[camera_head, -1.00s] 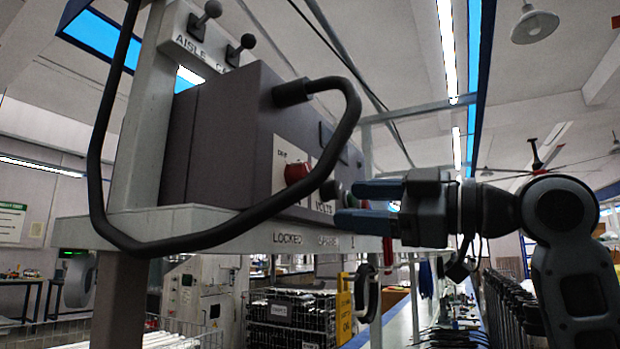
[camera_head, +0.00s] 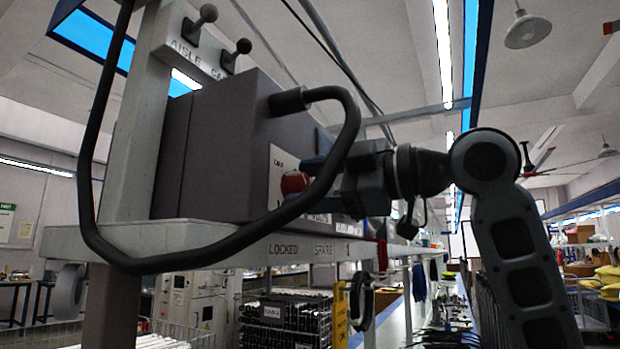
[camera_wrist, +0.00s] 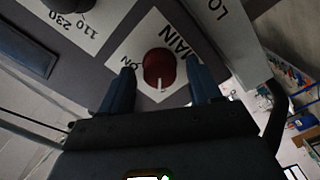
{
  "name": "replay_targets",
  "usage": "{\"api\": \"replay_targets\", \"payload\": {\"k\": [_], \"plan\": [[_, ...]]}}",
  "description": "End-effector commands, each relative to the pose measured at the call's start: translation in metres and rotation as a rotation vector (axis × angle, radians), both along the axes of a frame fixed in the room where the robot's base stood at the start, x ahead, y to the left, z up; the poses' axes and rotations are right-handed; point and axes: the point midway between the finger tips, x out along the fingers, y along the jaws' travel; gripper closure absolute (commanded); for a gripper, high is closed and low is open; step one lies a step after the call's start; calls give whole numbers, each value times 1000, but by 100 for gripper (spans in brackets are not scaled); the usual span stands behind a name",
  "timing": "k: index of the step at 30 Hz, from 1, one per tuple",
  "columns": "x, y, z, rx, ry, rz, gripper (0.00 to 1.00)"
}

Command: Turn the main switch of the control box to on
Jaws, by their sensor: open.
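The grey control box (camera_head: 235,150) stands on a pale shelf. Its red main switch (camera_head: 294,183) sits on a white label on the front face. In the wrist view the red knob (camera_wrist: 159,69) shows on the label marked MAIN, with ON printed at its left; its white pointer mark faces down in the picture, away from the word ON. My gripper (camera_wrist: 156,88) is open, its two blue fingers on either side of the knob with gaps to it. In the head view my gripper (camera_head: 312,183) is at the box's front, partly hidden behind a black cable.
A thick black cable (camera_head: 200,262) loops from the box across its front. The shelf edge (camera_head: 190,233), labelled LOCKED SPARE 1, runs below. Another dark knob (camera_wrist: 75,3) by 110 and 230 sits at the wrist view's top left. Two levers (camera_head: 207,14) stand above the box.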

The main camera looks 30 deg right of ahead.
Motion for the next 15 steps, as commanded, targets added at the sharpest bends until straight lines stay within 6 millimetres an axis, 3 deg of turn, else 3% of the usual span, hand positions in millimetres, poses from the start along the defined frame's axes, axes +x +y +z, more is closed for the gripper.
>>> {"api": "replay_targets", "payload": {"k": [10,15], "plan": [[4,2,0,0,-1,-1,38],[3,2,0,0,-1,-1,54]]}}
